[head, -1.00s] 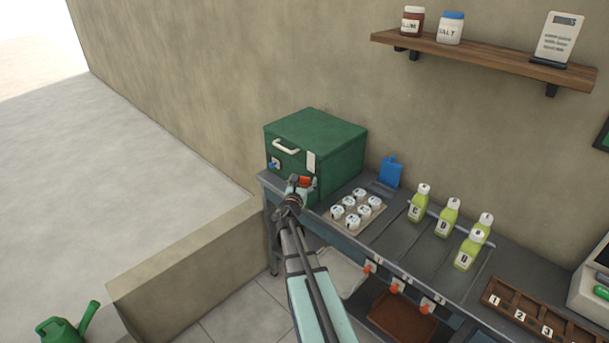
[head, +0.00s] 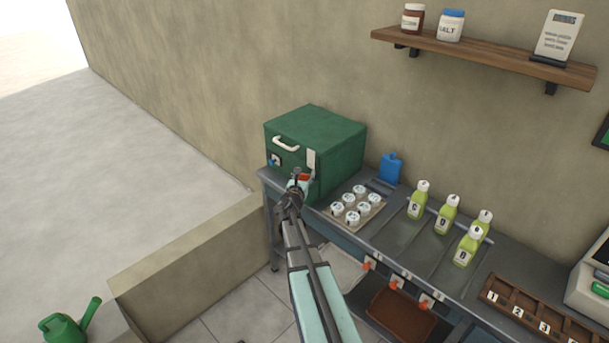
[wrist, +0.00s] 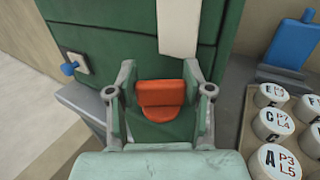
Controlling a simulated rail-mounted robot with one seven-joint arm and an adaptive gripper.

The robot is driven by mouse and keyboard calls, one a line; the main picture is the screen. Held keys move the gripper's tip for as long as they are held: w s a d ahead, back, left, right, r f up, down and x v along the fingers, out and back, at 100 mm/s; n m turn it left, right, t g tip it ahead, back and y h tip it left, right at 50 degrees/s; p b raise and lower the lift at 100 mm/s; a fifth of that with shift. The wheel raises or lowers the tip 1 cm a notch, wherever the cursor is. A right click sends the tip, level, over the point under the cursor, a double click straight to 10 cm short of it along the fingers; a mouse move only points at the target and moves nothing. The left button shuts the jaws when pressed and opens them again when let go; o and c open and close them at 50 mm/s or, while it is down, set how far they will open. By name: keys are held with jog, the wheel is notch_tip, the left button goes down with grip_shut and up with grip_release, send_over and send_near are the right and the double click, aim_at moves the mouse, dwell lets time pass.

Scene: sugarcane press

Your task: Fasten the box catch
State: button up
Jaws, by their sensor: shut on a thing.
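The green box (head: 335,150) stands at the left end of the bench with its lid down. A pale plate (head: 311,160) hangs from the lid on the box front; it also shows in the wrist view (wrist: 178,25). The orange-red catch (wrist: 161,97) is on the front just below the plate and apart from it in the wrist view. My gripper (wrist: 160,80) is at the box front with one finger on each side of the catch, shut on it. In the head view, my gripper (head: 298,180) partly hides the catch.
A blue knob (wrist: 70,68) sticks out at the box front's left. A tray of white-capped jars (wrist: 272,125) and a blue flask-like container (head: 390,168) stand right of the box. Green bottles (head: 446,215) stand farther right.

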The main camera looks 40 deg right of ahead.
jog(key=shift+w+r+m+g, duration=0.1)
jog(key=shift+m+g, duration=0.2)
jog(key=shift+g, duration=0.1)
jog(key=shift+g+h+p, duration=0.3)
jog(key=shift+h+p, duration=0.1)
jog(key=shift+p, duration=0.05)
jog(key=m+g+h, duration=0.1)
jog(key=m+g, duration=0.1)
jog(key=shift+w+g, duration=0.1)
jog(key=shift+g, duration=0.3)
jog(key=shift+m+g+h, duration=0.7)
jog(key=shift+m+g, duration=0.9)
jog(key=shift+g, duration=0.5)
jog(key=shift+s, duration=0.2)
jog(key=o, duration=1.2)
